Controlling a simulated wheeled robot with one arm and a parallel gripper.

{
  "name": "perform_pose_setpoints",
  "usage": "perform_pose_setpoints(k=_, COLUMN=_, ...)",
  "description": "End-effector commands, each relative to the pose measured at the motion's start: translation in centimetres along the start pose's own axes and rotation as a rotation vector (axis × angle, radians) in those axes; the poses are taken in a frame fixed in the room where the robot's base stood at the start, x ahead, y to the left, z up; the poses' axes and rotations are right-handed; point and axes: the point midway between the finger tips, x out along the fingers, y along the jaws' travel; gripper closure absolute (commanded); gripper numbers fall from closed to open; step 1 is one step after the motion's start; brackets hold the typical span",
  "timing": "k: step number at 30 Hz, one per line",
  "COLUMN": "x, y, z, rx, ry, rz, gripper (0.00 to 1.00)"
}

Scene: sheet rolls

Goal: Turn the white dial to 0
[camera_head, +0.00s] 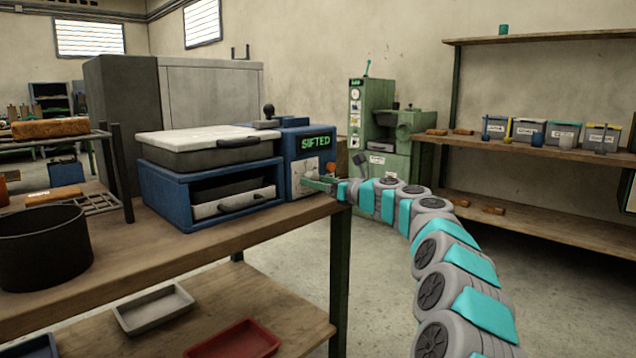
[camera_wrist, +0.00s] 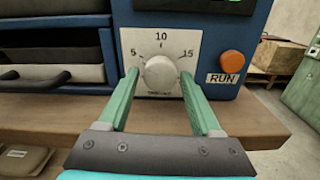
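The white dial (camera_wrist: 161,73) is a round knob on a pale plate on the front of a blue machine (camera_wrist: 120,15). The marks 5, 10 and 15 show around it; I see no 0 mark and cannot make out where the dial points. My gripper (camera_wrist: 160,75) is open, with one green finger on each side of the dial and a small gap showing on both sides. In the head view my gripper (camera_head: 318,184) reaches the machine's panel from the right and hides most of the dial.
An orange button (camera_wrist: 232,63) labelled RUN is right of the dial. The machine stands on a wooden bench (camera_head: 190,240) with a dark pot (camera_head: 45,255) at the left. Open floor lies to the right.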

Motion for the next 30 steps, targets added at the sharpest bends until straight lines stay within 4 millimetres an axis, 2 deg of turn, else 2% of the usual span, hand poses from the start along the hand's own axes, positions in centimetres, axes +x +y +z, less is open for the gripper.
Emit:
perform_pose_setpoints(k=2, x=-0.01, y=0.0, z=0.01, rx=0.0, ry=0.0, rz=0.0, gripper=0.44)
perform_pose_setpoints(k=17, x=-0.01, y=0.01, z=0.0, rx=0.0, ry=0.0, rz=0.0, gripper=1.0)
perform_pose_setpoints(k=30, x=-0.02, y=0.0, z=-0.02, rx=-0.083, ry=0.0, rz=0.0, gripper=1.0)
